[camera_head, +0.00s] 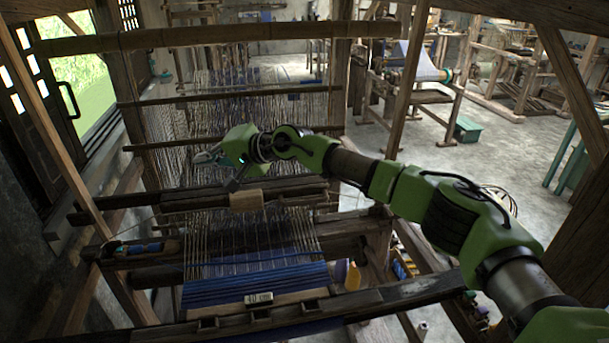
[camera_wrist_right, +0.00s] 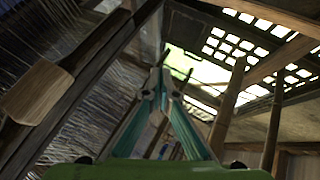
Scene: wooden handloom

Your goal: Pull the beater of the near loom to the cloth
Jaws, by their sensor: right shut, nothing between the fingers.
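The near loom's beater (camera_head: 180,201) is a dark wooden crossbar lying across the white warp threads, with a pale wooden block (camera_head: 246,199) at its middle. A pale wooden block also shows at the left of the right wrist view (camera_wrist_right: 38,92). The blue cloth (camera_head: 255,285) lies nearer, with a stretch of bare warp between it and the beater. My right gripper (camera_head: 203,157) is shut and empty, above and beyond the beater, apart from the block. Its teal fingers come together in the right wrist view (camera_wrist_right: 160,78). My left gripper is out of view.
Upper crossbars (camera_head: 240,97) and posts frame the loom. A shuttle-like blue item (camera_head: 140,248) sits at left. Other looms stand behind; open floor (camera_head: 500,170) lies at right.

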